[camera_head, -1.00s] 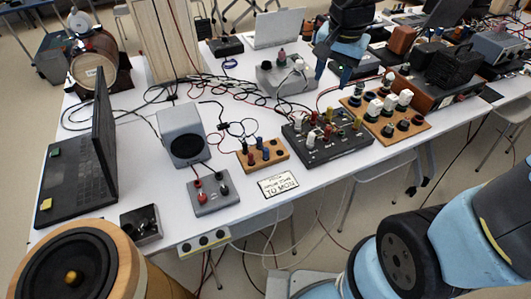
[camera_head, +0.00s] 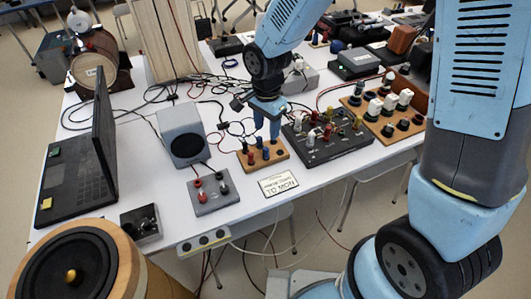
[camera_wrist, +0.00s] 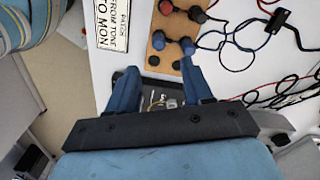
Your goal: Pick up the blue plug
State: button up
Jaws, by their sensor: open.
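A wooden block (camera_head: 281,155) near the table's front edge holds several short plugs, blue and red. A blue plug (camera_head: 266,153) stands upright in it. My gripper (camera_head: 267,132) points down just above the back right of the block. In the wrist view my open gripper (camera_wrist: 160,77) has nothing between its fingers, and the blue plugs lie just beyond the tips.
A black panel with coloured knobs (camera_head: 338,150) stands close on the right. A grey box with red and black posts (camera_head: 214,199) and a speaker box (camera_head: 183,135) are on the left. A lettered card (camera_head: 278,184) lies in front. Loose cables run behind the block.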

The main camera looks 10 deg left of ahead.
aim_at(266, 148)
jog(key=shift+s+f, duration=0.2)
jog(key=shift+f, duration=4.8)
grip_shut()
